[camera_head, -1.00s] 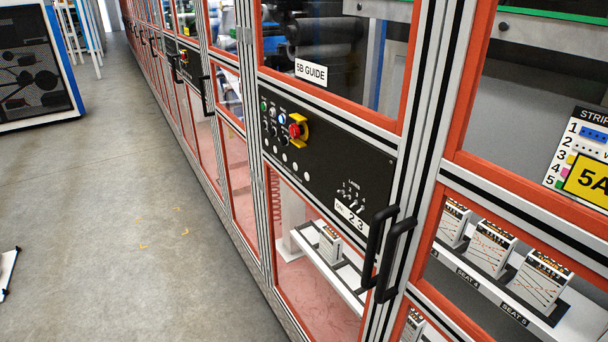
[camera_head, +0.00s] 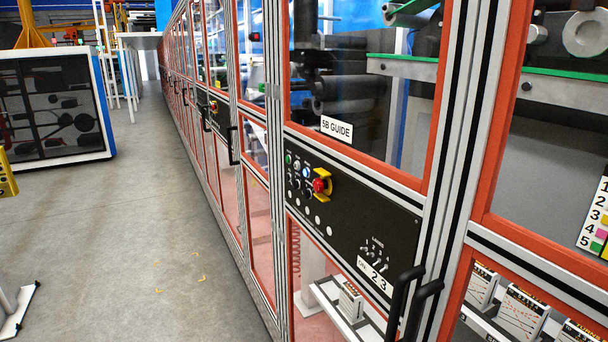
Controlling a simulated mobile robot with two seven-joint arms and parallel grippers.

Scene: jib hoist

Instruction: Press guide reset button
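The black control panel (camera_head: 350,215) sits below the "5B GUIDE" label (camera_head: 337,128) on the machine front, right of the picture's middle. It carries a red emergency button on a yellow surround (camera_head: 320,186). A group of small buttons (camera_head: 298,177) in green, white, blue and black sits to its left. I cannot read which one is the guide reset button. Pale round spots run along the panel below them. Neither of my grippers shows in the view.
The machine's orange-framed doors line the right side, with black door handles (camera_head: 404,300) sticking out below the panel. Another panel with a red button (camera_head: 213,106) is farther along. A blue-and-white cabinet (camera_head: 55,105) stands at left. The grey floor aisle (camera_head: 165,210) between is clear.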

